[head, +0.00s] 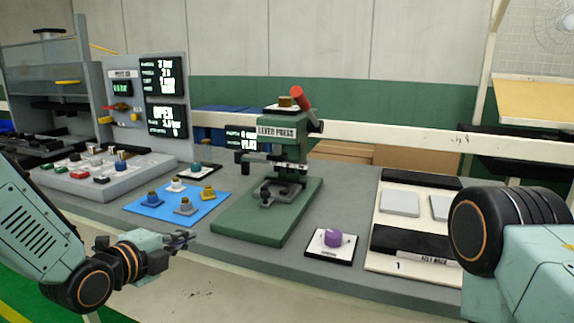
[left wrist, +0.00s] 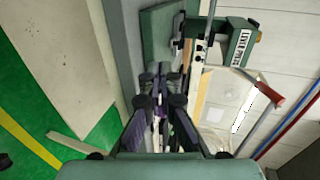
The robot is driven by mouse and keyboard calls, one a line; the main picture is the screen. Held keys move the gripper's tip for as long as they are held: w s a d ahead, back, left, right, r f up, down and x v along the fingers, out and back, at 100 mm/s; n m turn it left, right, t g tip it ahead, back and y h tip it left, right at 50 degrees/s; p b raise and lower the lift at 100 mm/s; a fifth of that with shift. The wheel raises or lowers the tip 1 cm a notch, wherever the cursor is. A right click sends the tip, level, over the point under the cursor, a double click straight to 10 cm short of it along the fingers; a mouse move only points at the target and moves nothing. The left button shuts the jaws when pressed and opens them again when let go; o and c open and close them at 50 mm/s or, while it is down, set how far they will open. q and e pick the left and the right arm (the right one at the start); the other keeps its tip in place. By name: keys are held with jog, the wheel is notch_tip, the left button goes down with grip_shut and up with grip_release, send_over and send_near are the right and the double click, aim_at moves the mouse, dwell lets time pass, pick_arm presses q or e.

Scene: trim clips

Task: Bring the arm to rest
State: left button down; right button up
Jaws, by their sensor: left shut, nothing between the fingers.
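My left gripper (head: 181,240) is at the front edge of the grey bench, at the lower left of the head view. Its fingers are together with nothing between them. It is in front of the blue mat and left of the green base of the lever press (head: 285,150). In the left wrist view the shut fingers (left wrist: 160,80) point forward, with the lever press (left wrist: 236,45) at the upper right. At the right of the head view a dark round joint of my other arm shows, but its gripper is out of view.
The blue mat (head: 140,205) bears several small knobbed parts. A purple knob (head: 333,238) sits on a white plate right of the press. A panel of switches (head: 100,178) stands at the left, and a board with white pads (head: 400,203) at the right. Bench front is bare.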

pick_arm(q)
jog(key=s+a+f+n+g+y, duration=0.1)
jog(key=s+f+n+g+y, duration=0.15)
jog(key=s+f+n, duration=0.6)
jog(key=s+f+n+g+y, duration=0.1)
jog(key=s+f+n+g, duration=0.4)
jog(key=f+n, duration=0.6)
jog(key=s+f+n+g, duration=0.1)
jog(key=s+f+g, duration=0.2)
jog(key=s, duration=1)
jog(key=s+f+n+g+y, duration=0.1)
jog(key=s+f+n+g, duration=0.1)
jog(key=s+f, duration=0.7)
jog(key=s+g, duration=0.1)
jog(key=s, duration=0.3)
jog(key=shift+s+a, duration=0.3)
jog(key=shift+a, duration=0.1)
jog(key=shift+y, duration=0.25)
